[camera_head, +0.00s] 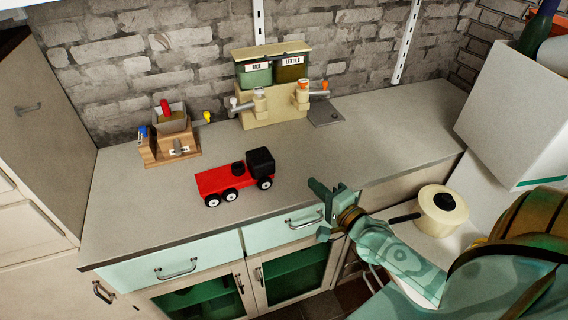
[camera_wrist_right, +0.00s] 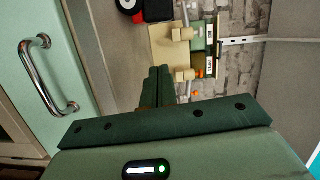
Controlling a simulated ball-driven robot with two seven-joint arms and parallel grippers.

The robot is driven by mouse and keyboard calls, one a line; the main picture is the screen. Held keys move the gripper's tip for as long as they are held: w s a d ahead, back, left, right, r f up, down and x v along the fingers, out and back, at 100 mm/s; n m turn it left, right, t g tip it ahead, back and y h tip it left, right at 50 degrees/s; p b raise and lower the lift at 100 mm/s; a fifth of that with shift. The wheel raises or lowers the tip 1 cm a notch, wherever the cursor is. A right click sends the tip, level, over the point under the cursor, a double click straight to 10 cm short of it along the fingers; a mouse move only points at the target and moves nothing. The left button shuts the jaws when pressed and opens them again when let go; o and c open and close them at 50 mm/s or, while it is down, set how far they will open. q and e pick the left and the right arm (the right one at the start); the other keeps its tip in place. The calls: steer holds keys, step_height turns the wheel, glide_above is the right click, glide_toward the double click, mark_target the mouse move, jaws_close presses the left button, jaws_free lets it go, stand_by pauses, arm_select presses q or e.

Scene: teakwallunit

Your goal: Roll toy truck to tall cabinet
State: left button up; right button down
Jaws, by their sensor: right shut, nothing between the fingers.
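The toy truck (camera_head: 234,178) has a red bed and a black cab, and stands on its wheels on the grey counter with the cab to the right. A corner of the truck (camera_wrist_right: 148,8) shows at the top of the right wrist view. The tall cabinet (camera_head: 38,120) stands at the left end of the counter. My right gripper (camera_head: 322,206) is shut and empty near the counter's front edge, to the right of the truck and apart from it. Its closed fingers also show in the right wrist view (camera_wrist_right: 160,82). My left gripper is not in view.
A rice and lentil dispenser (camera_head: 272,88) stands at the back of the counter (camera_head: 390,130). A wooden box with coloured knobs (camera_head: 170,138) stands behind and left of the truck. A cream pot (camera_head: 443,208) is at the right. The counter left of the truck is clear.

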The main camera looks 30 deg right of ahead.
mark_target(260, 163)
steer(key=shift+w+d+r+m+h, duration=0.4)
steer(key=shift+w+d+m+h, duration=0.1)
steer(key=shift+w+d+m, duration=0.15)
steer(key=w+b, duration=0.1)
steer(key=w, duration=0.7)
steer(key=shift+w+f, duration=0.1)
steer(key=shift+w, duration=0.05)
steer(key=a, duration=0.1)
steer(key=w+a, duration=0.1)
steer(key=a, duration=0.1)
steer(key=shift+w, duration=0.25)
steer(key=shift+a, duration=0.5)
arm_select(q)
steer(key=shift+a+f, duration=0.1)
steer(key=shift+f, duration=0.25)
arm_select(e)
steer(key=shift+w, duration=0.1)
